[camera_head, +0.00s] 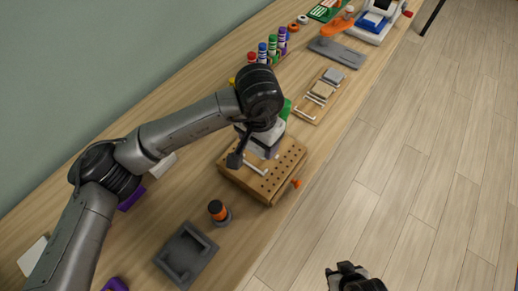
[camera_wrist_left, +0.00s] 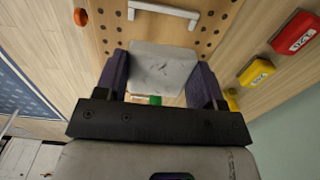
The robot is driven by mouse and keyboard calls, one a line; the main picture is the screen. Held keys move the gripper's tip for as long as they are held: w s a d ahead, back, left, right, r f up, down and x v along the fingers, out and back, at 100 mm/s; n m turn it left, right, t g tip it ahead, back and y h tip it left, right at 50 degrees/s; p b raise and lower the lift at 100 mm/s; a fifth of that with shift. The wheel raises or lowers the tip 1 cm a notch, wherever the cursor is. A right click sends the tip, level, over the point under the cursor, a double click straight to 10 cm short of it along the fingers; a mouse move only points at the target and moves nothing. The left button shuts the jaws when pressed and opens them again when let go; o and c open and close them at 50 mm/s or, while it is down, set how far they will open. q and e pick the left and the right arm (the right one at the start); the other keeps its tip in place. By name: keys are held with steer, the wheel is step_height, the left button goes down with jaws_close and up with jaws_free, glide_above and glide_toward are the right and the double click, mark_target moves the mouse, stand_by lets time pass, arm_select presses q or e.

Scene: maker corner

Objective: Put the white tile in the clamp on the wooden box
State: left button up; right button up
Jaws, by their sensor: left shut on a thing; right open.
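The wooden box (camera_head: 283,182) has rows of holes in its top and an orange knob (camera_head: 296,183) on its side; the knob also shows in the left wrist view (camera_wrist_left: 80,17). A white bar (camera_wrist_left: 165,12) lies across the box top, and I cannot tell which part is the clamp. My left gripper (camera_head: 262,150) is over the box, its tips largely hidden by the wrist in the head view. In the left wrist view it is shut on the white tile (camera_wrist_left: 163,68), which sits between the dark fingers, close to the bar. My right gripper (camera_head: 350,275) is open and empty, away from the table.
A wooden rack (camera_head: 309,104) with tiles stands beyond the box, with coloured bottles (camera_head: 272,45) at the wall side. A grey tray (camera_head: 187,253) and an orange-black cylinder (camera_head: 218,211) are nearer. Red and yellow blocks (camera_wrist_left: 294,33) lie beside the box in the left wrist view.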

mark_target(259, 153)
arm_select(q)
steer(key=shift+f+b, duration=0.45)
steer(key=shift+f, duration=1.55)
steer(key=shift+f+b, duration=0.55)
steer(key=shift+b, duration=0.2)
